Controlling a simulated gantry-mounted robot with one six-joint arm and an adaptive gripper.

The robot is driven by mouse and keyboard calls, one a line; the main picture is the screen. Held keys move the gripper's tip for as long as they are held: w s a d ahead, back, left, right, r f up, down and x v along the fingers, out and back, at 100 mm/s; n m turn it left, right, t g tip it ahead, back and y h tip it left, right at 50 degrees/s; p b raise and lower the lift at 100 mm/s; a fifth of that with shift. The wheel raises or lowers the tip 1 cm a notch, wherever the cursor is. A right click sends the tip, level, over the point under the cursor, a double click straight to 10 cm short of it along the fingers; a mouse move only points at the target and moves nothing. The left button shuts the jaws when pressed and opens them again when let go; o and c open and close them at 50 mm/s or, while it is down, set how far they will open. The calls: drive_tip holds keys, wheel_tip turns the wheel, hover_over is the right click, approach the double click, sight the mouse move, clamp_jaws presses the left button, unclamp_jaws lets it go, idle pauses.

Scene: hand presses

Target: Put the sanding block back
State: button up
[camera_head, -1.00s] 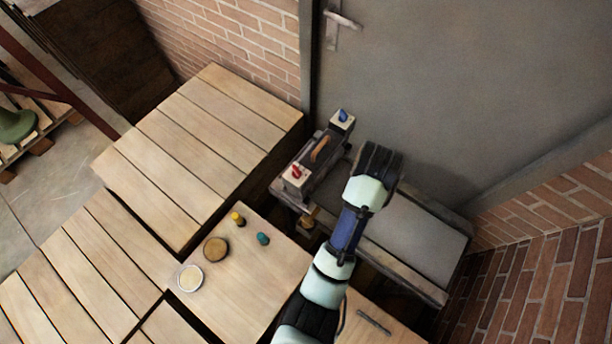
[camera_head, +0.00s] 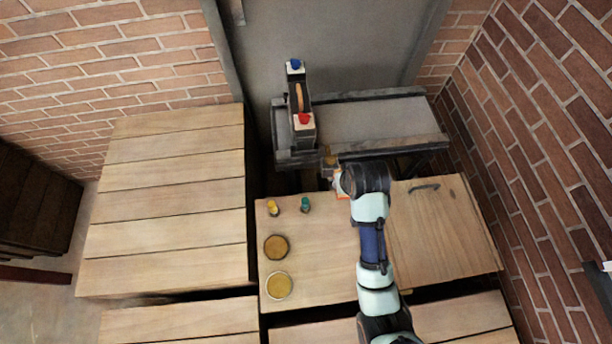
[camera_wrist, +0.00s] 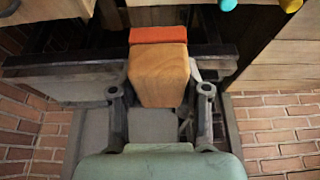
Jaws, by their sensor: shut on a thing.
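The sanding block (camera_wrist: 158,80) is a light wooden block with an orange-red layer (camera_wrist: 158,35) at its far end. In the wrist view it sits between the two fingers of my gripper (camera_wrist: 160,98), which is shut on it. In the head view my arm's end hides most of the gripper, by the back edge of the small wooden table and the front edge of the grey bench. A bit of orange (camera_head: 343,196) shows beside it there. I cannot tell whether the block touches the table or bench.
The table (camera_head: 310,250) carries yellow (camera_head: 272,207) and teal (camera_head: 305,204) knobs and two round discs (camera_head: 276,247), (camera_head: 279,285). A hand press (camera_head: 299,100) with blue and red ends stands on the grey bench (camera_head: 375,125). A lid (camera_head: 440,225) with a dark handle lies right.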

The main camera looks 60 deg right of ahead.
sight(335, 204)
drive_tip(key=f+b, duration=0.3)
drive_tip(key=f, duration=0.3)
drive_tip(key=f+b, duration=0.2)
drive_tip(key=f, duration=0.5)
drive_tip(key=f+b, duration=0.3)
drive_tip(key=f, duration=0.4)
drive_tip(key=shift+d+b, duration=0.25)
drive_tip(key=shift+b, duration=0.1)
drive_tip(key=o, duration=1.1)
drive_tip(key=shift+f, duration=0.1)
drive_tip(key=p+v, duration=0.5)
drive_tip(key=v, duration=0.7)
drive_tip(key=shift+p, duration=0.35)
